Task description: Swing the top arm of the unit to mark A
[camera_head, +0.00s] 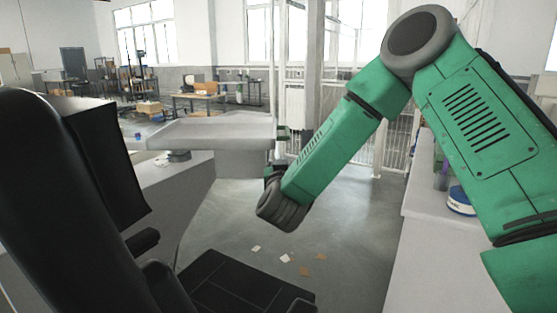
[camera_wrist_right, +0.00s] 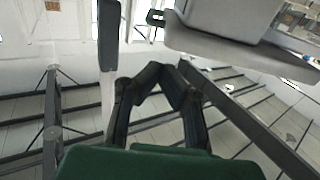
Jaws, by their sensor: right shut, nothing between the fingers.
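A light grey, flat-topped unit part (camera_head: 215,128) reaches across the middle of the head view, and I cannot tell for sure whether it is the top arm. A grey rounded body (camera_wrist_right: 225,22) at the upper right of the wrist view seems to be part of the same unit. My right gripper (camera_wrist_right: 166,72) shows in the wrist view with its dark fingers shut and empty. It appears apart from the grey body. In the head view my green right forearm mostly hides it. I cannot make out mark A. My left gripper is not in view.
A black chair (camera_head: 60,200) fills the left of the head view. A white counter (camera_head: 425,250) with a blue-and-white tub (camera_head: 460,201) stands at right. Open grey floor (camera_head: 330,255) with small paper scraps lies between. A dark upright bar (camera_wrist_right: 108,40) stands left of my gripper.

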